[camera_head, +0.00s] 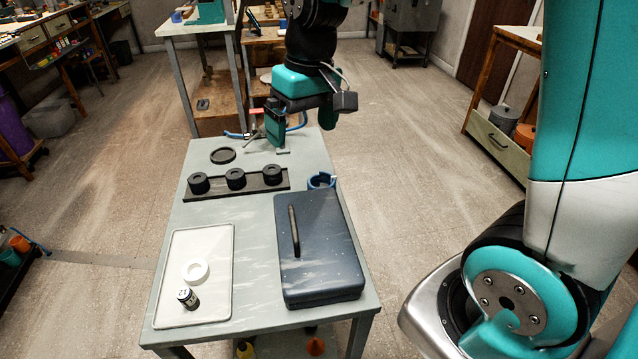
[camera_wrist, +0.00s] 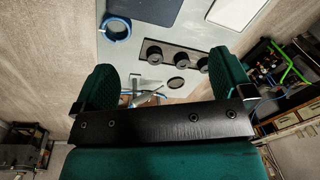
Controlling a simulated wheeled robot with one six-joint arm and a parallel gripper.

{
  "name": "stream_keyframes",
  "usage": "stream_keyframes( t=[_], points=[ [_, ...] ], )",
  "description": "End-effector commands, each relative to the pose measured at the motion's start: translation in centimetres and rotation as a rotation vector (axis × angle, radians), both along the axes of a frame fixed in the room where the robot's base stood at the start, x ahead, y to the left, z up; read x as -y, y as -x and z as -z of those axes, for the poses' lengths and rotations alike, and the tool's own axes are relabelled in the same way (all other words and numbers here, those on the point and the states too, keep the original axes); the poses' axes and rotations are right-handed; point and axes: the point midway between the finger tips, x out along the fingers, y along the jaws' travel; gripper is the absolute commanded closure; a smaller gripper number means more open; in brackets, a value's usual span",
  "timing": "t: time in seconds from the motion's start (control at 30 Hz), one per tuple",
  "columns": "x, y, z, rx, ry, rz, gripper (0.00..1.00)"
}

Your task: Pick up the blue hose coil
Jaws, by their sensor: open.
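The blue hose coil (camera_head: 321,180) sits on the grey-green table, right behind the dark case and partly hidden by it. In the wrist view the coil (camera_wrist: 116,28) shows as a ring lying flat at the upper left, near the table edge. My gripper (camera_head: 276,134) is above the far end of the table, farther back than the coil and apart from it. In the wrist view the two green padded fingers of my gripper (camera_wrist: 166,78) are spread wide with nothing held between them.
The dark case (camera_head: 320,245) with a handle stands right front. A black rack (camera_head: 236,191) holds three black rings. A dark disc (camera_head: 223,155) lies behind it. A white tray (camera_head: 215,303) holds a white ring and a small jar. A metal tool (camera_wrist: 150,88) lies below my gripper.

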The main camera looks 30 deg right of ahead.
Motion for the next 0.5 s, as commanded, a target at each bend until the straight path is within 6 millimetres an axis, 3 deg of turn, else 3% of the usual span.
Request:
stream_keyframes(
  t=[0.03, 0.1, 0.2, 0.37, 0.5],
  points=[
    [2.0, -2.2, 1.2, -0.02, 0.03, 0.071, 0.01],
    [4.3, -4.4, 2.3, -0.036, 0.063, 0.149, 0.01],
    [6.6, -6.1, 3.4, -0.053, 0.095, 0.223, 0.01],
    [7.8, -6.8, 5.6, -0.064, 0.11, 0.26, 0.01],
    [7.8, -6.7, 8.6, -0.065, 0.11, 0.26, 0.01]
  ],
)
